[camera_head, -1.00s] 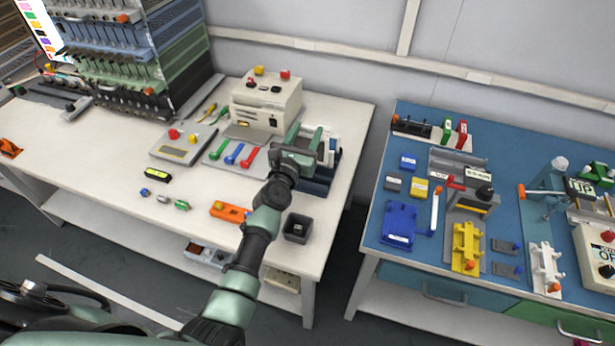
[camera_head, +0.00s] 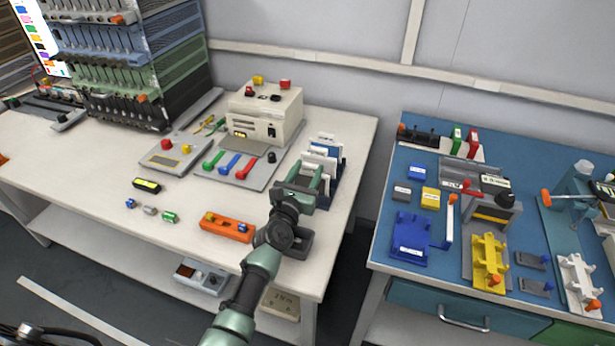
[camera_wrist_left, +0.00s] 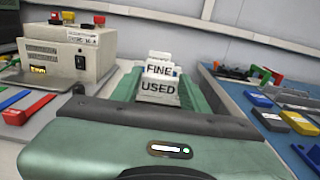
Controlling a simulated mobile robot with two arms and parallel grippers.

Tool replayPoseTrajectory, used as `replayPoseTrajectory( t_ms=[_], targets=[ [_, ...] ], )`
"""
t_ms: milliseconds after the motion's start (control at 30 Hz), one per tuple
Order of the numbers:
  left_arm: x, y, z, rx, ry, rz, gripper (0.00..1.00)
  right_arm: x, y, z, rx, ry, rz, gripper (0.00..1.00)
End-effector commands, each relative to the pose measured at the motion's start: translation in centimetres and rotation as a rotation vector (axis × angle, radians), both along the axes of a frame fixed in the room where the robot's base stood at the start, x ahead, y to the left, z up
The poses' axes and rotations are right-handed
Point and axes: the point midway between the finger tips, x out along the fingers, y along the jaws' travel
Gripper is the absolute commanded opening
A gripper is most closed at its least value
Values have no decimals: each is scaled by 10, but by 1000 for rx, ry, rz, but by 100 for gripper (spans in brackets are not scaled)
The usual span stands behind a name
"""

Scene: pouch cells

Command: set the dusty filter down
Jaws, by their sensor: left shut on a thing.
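My left gripper (camera_head: 308,182) is at the front end of a rack of upright white cards (camera_head: 322,157), near the right edge of the white table. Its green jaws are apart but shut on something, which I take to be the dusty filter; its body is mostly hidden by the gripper. In the left wrist view, cards reading "FINE" (camera_wrist_left: 160,69) and "USED" (camera_wrist_left: 158,91) stand beyond and between the jaws. I cannot tell whether the filter touches the rack. My right gripper is not in view.
A dark square bin (camera_head: 299,245) is partly hidden below my wrist. An orange holder (camera_head: 227,227) lies to its left. A cream machine (camera_head: 264,115) and a grey board with coloured handles (camera_head: 236,166) stand left of the rack. A blue-topped table (camera_head: 415,272) is across a gap.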

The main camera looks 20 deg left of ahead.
Motion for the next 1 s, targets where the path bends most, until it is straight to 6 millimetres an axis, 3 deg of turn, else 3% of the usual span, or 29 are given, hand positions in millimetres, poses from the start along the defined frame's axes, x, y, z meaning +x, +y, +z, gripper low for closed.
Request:
replayPoseTrajectory(
  t_ms=[300, 333, 400, 800, 1000],
  targets=[
    [0, 0, -4, 0, 0, 0, 0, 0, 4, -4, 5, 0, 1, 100],
    [0, 0, -2, 1, 0, 0, 53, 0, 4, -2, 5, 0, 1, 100],
    [0, 0, -2, 1, 1, 0, 66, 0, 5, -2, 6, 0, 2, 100],
    [-1, 0, 4, -1, 1, 0, 66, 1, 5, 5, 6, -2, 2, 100],
    [-38, 1, 0, -2, 3, 1, 66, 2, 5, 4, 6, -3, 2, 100]
  ],
)
